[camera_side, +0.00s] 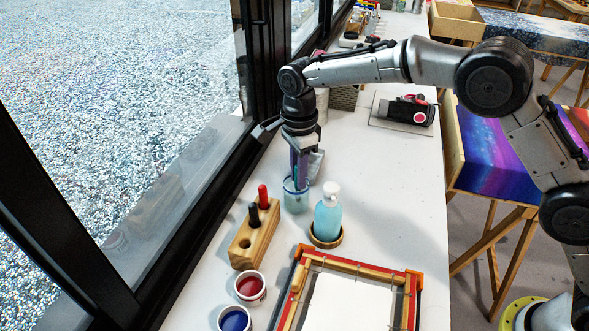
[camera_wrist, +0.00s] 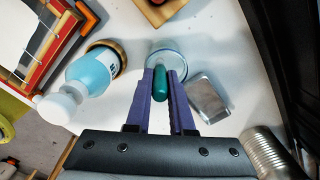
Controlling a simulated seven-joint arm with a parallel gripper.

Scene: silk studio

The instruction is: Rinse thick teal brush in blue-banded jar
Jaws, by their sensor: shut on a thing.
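My gripper (camera_wrist: 162,92) points down over the blue-banded jar (camera_side: 296,197), a clear glass jar with bluish liquid. It is shut on the thick teal brush (camera_wrist: 161,84), whose rounded teal handle shows between the purple fingers in the wrist view. In the side view my gripper (camera_side: 299,172) is right at the jar's mouth. The brush's lower end is hidden, so I cannot tell how deep it is in the jar. The jar's rim also shows in the wrist view (camera_wrist: 183,51), just beyond the fingers.
A pale-blue bottle (camera_side: 327,218) stands in a wooden ring close right of the jar. A wooden block (camera_side: 253,238) holds a red and a black brush. Red (camera_side: 250,287) and blue (camera_side: 234,319) paint pots and a framed screen (camera_side: 347,300) lie nearer. A metal tin (camera_wrist: 208,98) stands beside the jar.

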